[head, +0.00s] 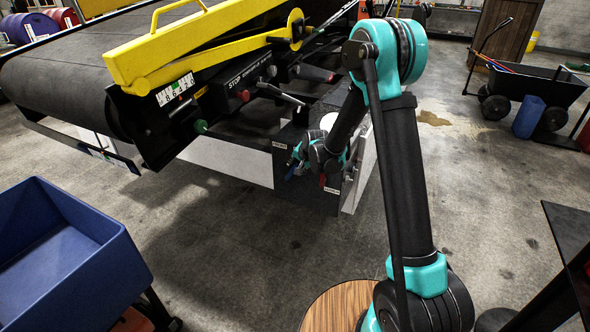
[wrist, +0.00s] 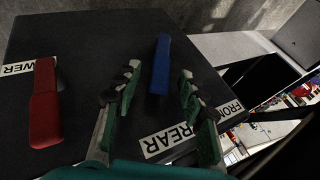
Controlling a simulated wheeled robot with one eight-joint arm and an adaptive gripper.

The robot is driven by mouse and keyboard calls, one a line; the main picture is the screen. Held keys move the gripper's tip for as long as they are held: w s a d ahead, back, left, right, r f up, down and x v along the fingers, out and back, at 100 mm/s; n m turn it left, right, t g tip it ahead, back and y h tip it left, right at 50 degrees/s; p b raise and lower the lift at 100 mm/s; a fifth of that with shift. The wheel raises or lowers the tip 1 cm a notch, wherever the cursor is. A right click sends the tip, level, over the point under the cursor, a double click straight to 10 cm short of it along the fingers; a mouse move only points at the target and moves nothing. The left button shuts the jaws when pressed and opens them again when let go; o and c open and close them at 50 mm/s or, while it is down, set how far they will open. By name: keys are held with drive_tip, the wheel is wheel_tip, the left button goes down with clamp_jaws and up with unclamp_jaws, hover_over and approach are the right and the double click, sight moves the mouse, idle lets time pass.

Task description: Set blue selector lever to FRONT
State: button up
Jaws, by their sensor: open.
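The blue selector lever (wrist: 160,62) stands out from a dark panel (wrist: 90,40) in the wrist view. Its handle lies between the two spread fingers of my gripper (wrist: 160,78), with a visible gap on each side. A white REAR label (wrist: 170,139) is below the lever, and a FRONT label (wrist: 231,108) is to its lower right near the panel edge. I cannot tell which label the lever is set to.
A red lever (wrist: 45,105) stands left of my gripper, near a partly hidden label ending in OWER (wrist: 16,69). The belt loader (head: 60,85) with its yellow guard (head: 180,48) is above left. A blue bin (head: 70,260) stands at lower left. A cart (head: 530,85) is far right.

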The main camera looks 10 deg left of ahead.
sight(293, 170)
drive_tip(key=shift+x, duration=1.4)
drive_tip(key=shift+c, duration=0.6)
clamp_jaws()
